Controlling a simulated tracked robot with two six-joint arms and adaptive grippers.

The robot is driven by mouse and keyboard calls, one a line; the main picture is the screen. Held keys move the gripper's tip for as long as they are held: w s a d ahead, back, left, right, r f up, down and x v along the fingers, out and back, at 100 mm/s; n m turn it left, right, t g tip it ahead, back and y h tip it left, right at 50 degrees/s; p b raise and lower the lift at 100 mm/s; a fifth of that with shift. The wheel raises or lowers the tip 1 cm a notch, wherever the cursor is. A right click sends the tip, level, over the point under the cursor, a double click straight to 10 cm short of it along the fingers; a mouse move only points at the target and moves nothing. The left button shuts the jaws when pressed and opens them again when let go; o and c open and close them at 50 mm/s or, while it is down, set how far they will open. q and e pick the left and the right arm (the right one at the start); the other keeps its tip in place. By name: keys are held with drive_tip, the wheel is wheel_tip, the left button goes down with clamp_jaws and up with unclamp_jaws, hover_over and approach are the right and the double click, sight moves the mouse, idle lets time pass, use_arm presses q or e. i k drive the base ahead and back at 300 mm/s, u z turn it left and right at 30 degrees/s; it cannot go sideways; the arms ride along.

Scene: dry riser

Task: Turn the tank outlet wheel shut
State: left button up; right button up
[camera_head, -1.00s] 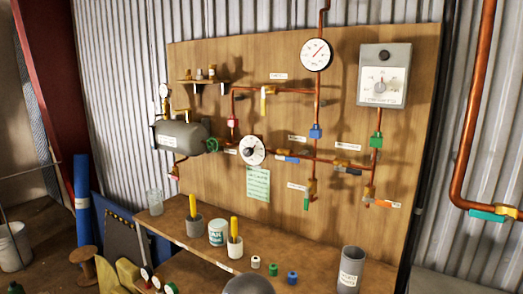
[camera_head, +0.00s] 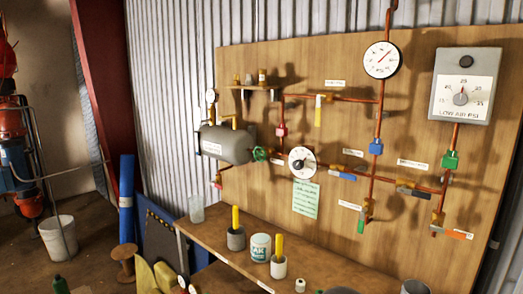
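The tank (camera_head: 226,144) is a grey horizontal cylinder at the left of the wooden panel. The green outlet wheel (camera_head: 260,154) sits at the tank's right end, just left of a round white dial gauge (camera_head: 302,162). Whether the wheel is open or shut cannot be told from here. Neither of my grippers shows in the head view.
The wooden panel (camera_head: 340,70) carries copper pipes, coloured valve handles, a large gauge (camera_head: 382,60) and a grey dial box (camera_head: 463,86). Below it, a bench (camera_head: 210,240) holds a glass jar (camera_head: 197,209), cups with yellow sticks and a white tin (camera_head: 261,247). A white bucket (camera_head: 58,236) stands on the floor at left.

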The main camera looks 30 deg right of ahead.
sight(260, 153)
drive_tip(key=z, duration=0.25)
drive_tip(key=i, duration=1)
drive_tip(key=z, duration=0.4)
